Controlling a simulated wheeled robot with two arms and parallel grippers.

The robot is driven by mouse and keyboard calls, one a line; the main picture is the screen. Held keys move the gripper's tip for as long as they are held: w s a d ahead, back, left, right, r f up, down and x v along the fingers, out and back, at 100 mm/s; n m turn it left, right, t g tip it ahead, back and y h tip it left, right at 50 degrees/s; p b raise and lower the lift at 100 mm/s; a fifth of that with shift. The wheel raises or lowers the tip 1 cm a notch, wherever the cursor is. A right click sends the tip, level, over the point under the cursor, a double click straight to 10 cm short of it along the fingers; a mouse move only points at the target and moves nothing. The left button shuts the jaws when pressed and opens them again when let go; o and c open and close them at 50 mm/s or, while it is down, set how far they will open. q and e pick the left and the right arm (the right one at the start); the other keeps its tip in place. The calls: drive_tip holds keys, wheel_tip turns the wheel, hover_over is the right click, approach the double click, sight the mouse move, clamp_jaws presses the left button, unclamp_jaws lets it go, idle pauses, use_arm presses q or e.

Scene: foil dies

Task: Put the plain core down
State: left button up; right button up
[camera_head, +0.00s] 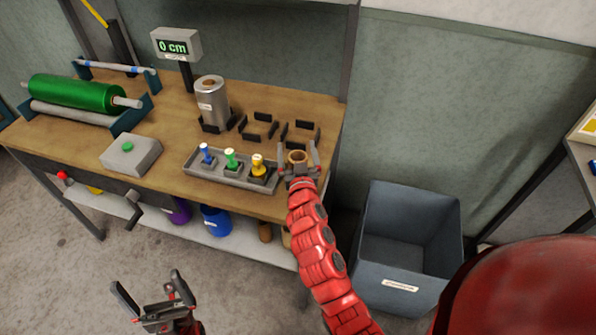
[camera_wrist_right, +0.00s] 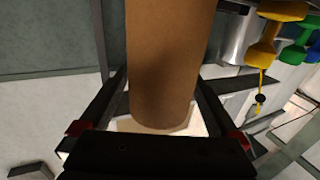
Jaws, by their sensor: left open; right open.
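In the right wrist view the core (camera_wrist_right: 165,70) fills the middle, with an end over a pale patch. My right gripper (camera_head: 298,151) is open, one finger on each side of the core. Whether the fingers touch it, and what its lower end rests on, I cannot tell. My left gripper (camera_head: 150,297) is open and empty, low in front of the bench.
A silver foil roll (camera_head: 212,100) stands upright among black corner pieces. Two empty sets of black corner pieces (camera_head: 259,126) lie beside it. A grey tray (camera_head: 215,177) holds blue, green and yellow-handled dies. A grey bin (camera_head: 407,245) stands on the floor to the right.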

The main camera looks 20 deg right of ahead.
clamp_jaws()
idle(0.5)
